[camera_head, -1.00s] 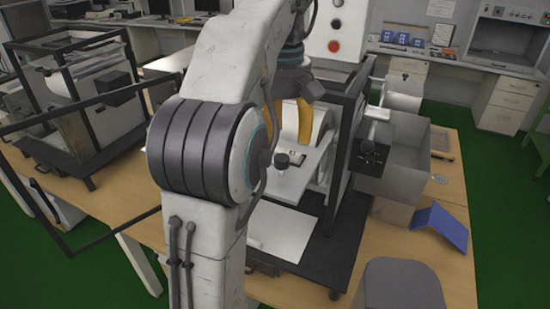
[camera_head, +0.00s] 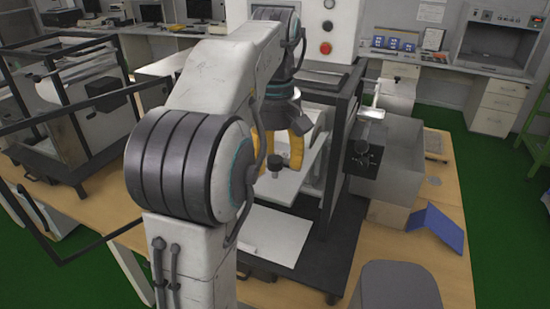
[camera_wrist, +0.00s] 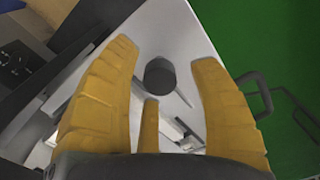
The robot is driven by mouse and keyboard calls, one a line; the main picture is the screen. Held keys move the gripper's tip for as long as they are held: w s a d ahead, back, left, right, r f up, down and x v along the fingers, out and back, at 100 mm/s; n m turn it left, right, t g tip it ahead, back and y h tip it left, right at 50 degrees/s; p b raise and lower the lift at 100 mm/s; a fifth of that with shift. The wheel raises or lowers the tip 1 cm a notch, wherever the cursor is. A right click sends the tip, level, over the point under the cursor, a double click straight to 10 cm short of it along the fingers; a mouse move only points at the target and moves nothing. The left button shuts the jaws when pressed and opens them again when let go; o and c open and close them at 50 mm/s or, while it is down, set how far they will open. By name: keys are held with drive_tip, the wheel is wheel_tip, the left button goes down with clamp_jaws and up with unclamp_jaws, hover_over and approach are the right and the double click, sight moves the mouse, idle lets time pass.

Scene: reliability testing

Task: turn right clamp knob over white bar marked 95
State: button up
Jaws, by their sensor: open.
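A dark round clamp knob (camera_head: 275,160) stands upright on a short pale stem above a white plate-like bar (camera_head: 288,187). No 95 marking is readable, and no second knob shows clearly. My gripper (camera_head: 281,166) has yellow fingers and points down at the knob, one finger on either side in the picture. In the wrist view the knob (camera_wrist: 160,74) lies between the spread fingers of my gripper (camera_wrist: 165,58), with visible gaps on both sides. The white bar (camera_wrist: 170,30) passes beneath it. I cannot tell the height of the fingertips relative to the knob.
A dark frame (camera_head: 345,150) stands close to the right of my gripper, with a black control box (camera_head: 362,158) on its side. A blue angled piece (camera_head: 440,226) lies on the wooden table (camera_head: 395,250). A similar machine (camera_head: 75,110) stands at left.

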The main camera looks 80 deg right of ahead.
clamp_jaws()
idle(0.3)
drive_tip(key=m+p, duration=0.2)
drive_tip(key=m, duration=0.1)
drive_tip(key=shift+m, duration=0.4)
drive_tip(key=m+p, duration=0.1)
drive_tip(key=m, duration=0.4)
drive_tip(key=shift+p, duration=0.4)
drive_tip(key=m+p, duration=0.1)
drive_tip(key=m, duration=0.4)
drive_tip(key=shift+f+m+p, duration=0.1)
drive_tip(key=shift+m+p, duration=0.35)
drive_tip(key=shift+m, duration=1.65)
